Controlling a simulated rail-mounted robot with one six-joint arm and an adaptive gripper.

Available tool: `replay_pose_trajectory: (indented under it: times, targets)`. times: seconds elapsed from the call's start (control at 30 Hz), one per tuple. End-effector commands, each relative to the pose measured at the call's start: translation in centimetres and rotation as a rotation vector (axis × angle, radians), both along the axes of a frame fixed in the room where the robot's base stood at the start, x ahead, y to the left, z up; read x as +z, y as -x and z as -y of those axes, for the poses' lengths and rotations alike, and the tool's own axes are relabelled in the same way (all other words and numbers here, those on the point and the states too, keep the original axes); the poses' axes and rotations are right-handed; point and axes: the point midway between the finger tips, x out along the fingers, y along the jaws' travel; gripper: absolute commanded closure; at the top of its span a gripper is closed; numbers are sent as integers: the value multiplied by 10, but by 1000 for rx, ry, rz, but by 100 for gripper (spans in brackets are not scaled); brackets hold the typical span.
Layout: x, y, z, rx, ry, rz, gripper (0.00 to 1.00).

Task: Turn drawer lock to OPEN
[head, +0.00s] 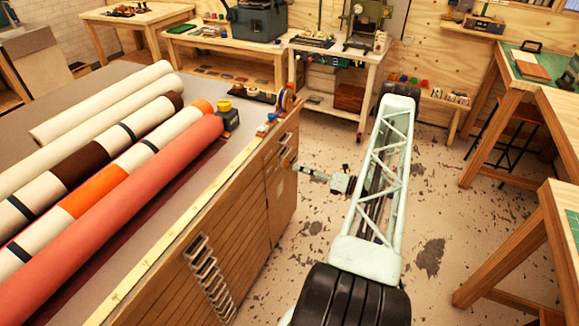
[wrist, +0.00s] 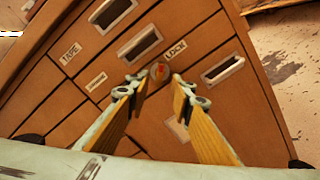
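The drawer lock (wrist: 160,71) is a small round brassy knob with a red mark, set in the wooden drawer front (wrist: 215,110) beside a "LOCK" label (wrist: 176,49). In the wrist view my gripper (wrist: 158,88) is open, its two fingers spread on either side below the lock. The lock shows in the gap just beyond the fingertips, and nothing is held between them. I cannot tell from the frames whether the tips touch the drawer front. In the head view my gripper (head: 293,166) reaches left to the cabinet side. The lock's setting is too small to read.
Other drawers with metal pulls surround the lock, one near a "TAPE" label (wrist: 70,53). Large rolls (head: 110,205) lie on the cabinet top (head: 105,85). Workbenches (head: 535,110) stand at the right and back. The floor (head: 440,210) right of my arm is open.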

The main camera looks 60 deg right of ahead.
Motion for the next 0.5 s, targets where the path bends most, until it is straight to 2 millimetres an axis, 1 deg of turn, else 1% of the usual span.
replay_pose_trajectory:
  times: [0.1, 0.3, 0.5]
  targets:
    - [0, -15, -3, 1, 0, 0, 79]
    - [0, -37, -6, 1, 0, 0, 79]
    - [0, -51, -8, 1, 0, 0, 79]
